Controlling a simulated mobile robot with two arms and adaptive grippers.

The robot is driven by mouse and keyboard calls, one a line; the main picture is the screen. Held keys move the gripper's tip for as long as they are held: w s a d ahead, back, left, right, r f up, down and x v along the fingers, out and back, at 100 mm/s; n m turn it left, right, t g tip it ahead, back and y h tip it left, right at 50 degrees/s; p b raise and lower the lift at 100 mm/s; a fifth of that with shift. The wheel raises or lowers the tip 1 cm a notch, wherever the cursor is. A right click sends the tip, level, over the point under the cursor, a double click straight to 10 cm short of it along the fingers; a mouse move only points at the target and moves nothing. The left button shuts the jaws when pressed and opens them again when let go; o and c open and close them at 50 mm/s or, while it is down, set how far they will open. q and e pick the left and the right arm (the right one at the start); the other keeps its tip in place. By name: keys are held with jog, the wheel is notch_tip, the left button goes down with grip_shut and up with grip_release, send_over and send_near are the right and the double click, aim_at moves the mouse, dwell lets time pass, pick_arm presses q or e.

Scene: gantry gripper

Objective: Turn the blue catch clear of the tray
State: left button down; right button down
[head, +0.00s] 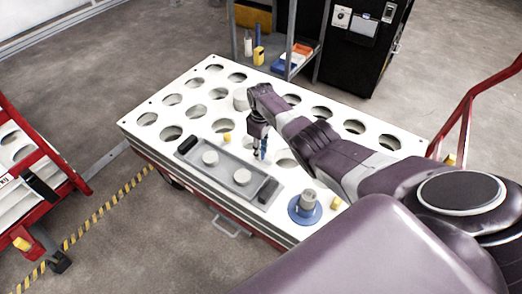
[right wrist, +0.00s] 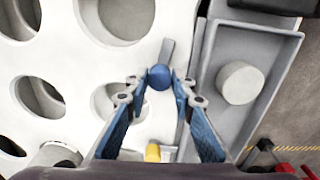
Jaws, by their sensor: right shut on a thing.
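The grey tray (head: 218,171) lies on the white perforated table top, with black grips at its ends and two pale round pieces in it. Its wall (right wrist: 290,80) shows on the right in the right wrist view. The blue catch (right wrist: 160,77) shows there as a round blue knob with a grey bar (right wrist: 168,49) beside the tray's long edge. My right gripper (right wrist: 160,80) is shut on the knob, a fingertip on each side; in the head view it (head: 258,155) points down at the tray's far edge. My left gripper is out of view.
The white table (head: 150,118) has many round holes. A yellow peg (head: 227,138) stands close to the tray, and a grey cylinder on a blue disc (head: 296,216) is at the near right. A shelf with bins (head: 297,58) stands behind; red-framed carts flank the table.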

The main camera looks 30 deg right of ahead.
jog(key=shift+w+n, duration=0.1)
jog(key=shift+n, duration=0.8)
jog(key=shift+r, duration=0.1)
jog(key=c, duration=1.7)
grip_release()
jog(key=shift+o, duration=0.2)
notch_tip(320, 180, up, 12)
